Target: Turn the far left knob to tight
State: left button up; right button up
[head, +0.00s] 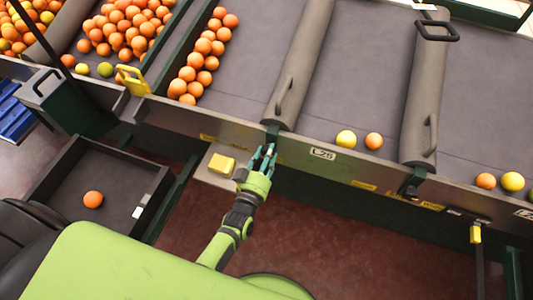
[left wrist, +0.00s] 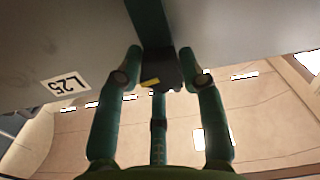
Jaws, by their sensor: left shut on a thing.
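A dark knob (left wrist: 165,72) with a small yellow mark sits at the end of a green bar, seen in the left wrist view. In the head view the green bracket (head: 272,131) above it shows at the conveyor's front edge, below the left grey divider. My left gripper (head: 263,158) reaches up to this spot, and its fingers hide most of the knob. In the left wrist view the fingers of my left gripper (left wrist: 165,68) stand around the knob, closed on it. I cannot tell how far the knob is turned. My right gripper is not in view.
A similar dark fitting (head: 412,182) sits under the right divider. A yellow button box (head: 221,164) is close left of my gripper. A black tray (head: 62,178) holds one orange. Several oranges lie on the conveyor (head: 350,70). The L25 label (head: 322,153) is to the right.

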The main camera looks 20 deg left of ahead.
pick_arm(q)
jog(key=shift+m, duration=0.5)
jog(key=o, duration=1.2)
jog(key=shift+c, duration=0.2)
jog(key=s, duration=1.2)
jog(key=shift+a, duration=0.15)
